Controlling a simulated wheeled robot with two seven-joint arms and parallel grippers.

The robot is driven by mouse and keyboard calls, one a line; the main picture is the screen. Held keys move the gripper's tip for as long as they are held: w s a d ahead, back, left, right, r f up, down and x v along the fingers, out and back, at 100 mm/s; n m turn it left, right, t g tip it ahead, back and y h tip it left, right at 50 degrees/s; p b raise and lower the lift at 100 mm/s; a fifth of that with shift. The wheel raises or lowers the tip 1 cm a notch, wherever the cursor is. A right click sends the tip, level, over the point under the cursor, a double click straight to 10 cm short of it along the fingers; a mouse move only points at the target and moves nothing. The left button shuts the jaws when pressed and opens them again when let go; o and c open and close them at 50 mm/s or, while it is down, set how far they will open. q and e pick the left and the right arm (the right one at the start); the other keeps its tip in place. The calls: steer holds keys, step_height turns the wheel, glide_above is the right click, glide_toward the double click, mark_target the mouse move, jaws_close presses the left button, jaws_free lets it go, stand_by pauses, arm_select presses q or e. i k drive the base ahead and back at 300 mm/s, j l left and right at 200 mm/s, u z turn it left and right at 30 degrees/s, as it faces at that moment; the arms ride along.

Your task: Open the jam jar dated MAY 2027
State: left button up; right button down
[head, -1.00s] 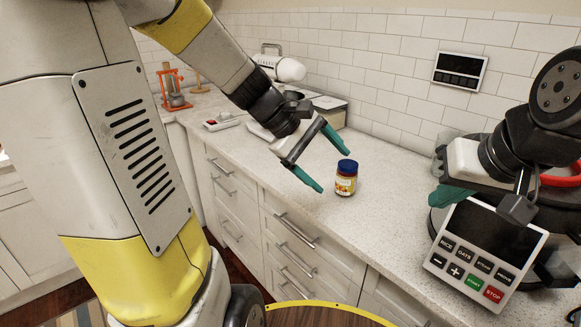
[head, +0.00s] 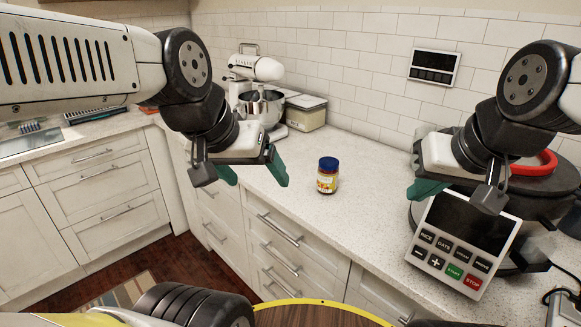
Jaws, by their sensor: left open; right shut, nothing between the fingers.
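A small jar (head: 327,183) with a dark blue lid and a yellow and red label stands upright on the counter in the head view. The lid is on. Its label is too small to read a date. My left gripper (head: 254,175) has teal fingers spread apart and empty. It is to the left of the jar, apart from it. My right gripper (head: 426,189) is at the right, in front of the cooker, with its teal fingers shut and holding nothing visible. It is apart from the jar.
A cooker (head: 464,243) with a button panel stands on the counter at the right, partly behind my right arm. A stand mixer (head: 256,70) and a bread box (head: 305,113) stand at the back. The tiled wall carries a dark panel (head: 434,67). The counter around the jar is clear.

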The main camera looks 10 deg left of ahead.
mark_target(327, 180)
steer(key=z, duration=0.35)
steer(key=j+z, duration=0.25)
steer(key=z, duration=0.15)
steer(key=j+z, duration=0.2)
steer(key=z, duration=0.15)
steer(key=j+z, duration=0.25)
steer(key=z, duration=0.15)
steer(key=j+z, duration=0.35)
steer(key=k+j+z, duration=0.1)
steer(key=j, duration=0.35)
steer(key=k+j+z, duration=0.1)
steer(key=j, duration=0.3)
steer(key=k+j+z, duration=0.15)
steer(key=j, duration=0.25)
steer(key=k+j+z, duration=0.1)
steer(key=j, duration=0.3)
steer(key=k+j+z, duration=0.1)
steer(key=k+j, duration=0.2)
steer(key=j, duration=0.65)
